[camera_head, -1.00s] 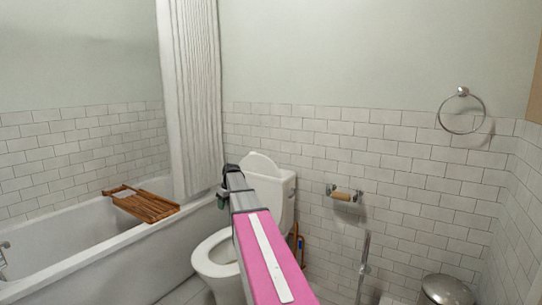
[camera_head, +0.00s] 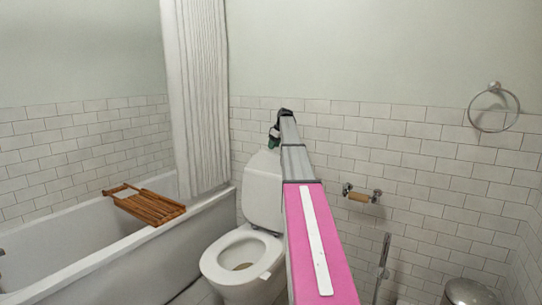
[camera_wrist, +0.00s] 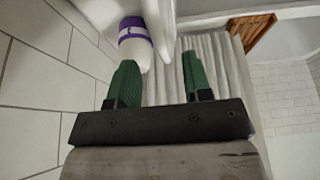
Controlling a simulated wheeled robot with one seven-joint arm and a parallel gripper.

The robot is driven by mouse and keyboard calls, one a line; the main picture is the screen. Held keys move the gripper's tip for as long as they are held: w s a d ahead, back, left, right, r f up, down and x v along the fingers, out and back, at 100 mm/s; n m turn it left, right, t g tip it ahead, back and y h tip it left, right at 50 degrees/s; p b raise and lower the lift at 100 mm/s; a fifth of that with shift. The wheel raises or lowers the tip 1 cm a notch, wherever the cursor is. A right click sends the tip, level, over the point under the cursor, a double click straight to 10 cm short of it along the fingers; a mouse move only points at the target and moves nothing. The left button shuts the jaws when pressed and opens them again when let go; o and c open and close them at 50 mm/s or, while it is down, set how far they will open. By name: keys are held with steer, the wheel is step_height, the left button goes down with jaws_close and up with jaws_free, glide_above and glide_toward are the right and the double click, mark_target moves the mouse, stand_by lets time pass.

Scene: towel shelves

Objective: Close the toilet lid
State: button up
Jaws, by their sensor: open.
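The white toilet (camera_head: 238,262) stands beside the tub in the head view, its seat ring down. Its white lid (camera_head: 262,196) is raised, upright at the back of the bowl. My gripper (camera_head: 275,136) is high at the end of my extended arm, near the top of the lid and cistern. In the wrist view, the green fingers of my gripper (camera_wrist: 160,80) are apart with nothing clasped. White curved surfaces, probably the lid and toilet, show just beyond the fingers; whether they touch is unclear.
A bathtub (camera_head: 105,262) with a wooden rack (camera_head: 148,205) and curtain (camera_head: 195,100) is at left. A paper holder (camera_head: 360,194) and towel ring (camera_head: 493,107) are on the tiled wall, and a bin (camera_head: 468,292) is at lower right. A purple-and-white container (camera_wrist: 135,38) shows near the fingers.

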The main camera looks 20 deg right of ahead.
mark_target(270, 154)
steer(key=x, duration=0.6)
steer(key=shift+w+a+f, duration=0.1)
steer(key=shift+f, duration=0.15)
jaws_close()
steer(key=shift+a, duration=0.1)
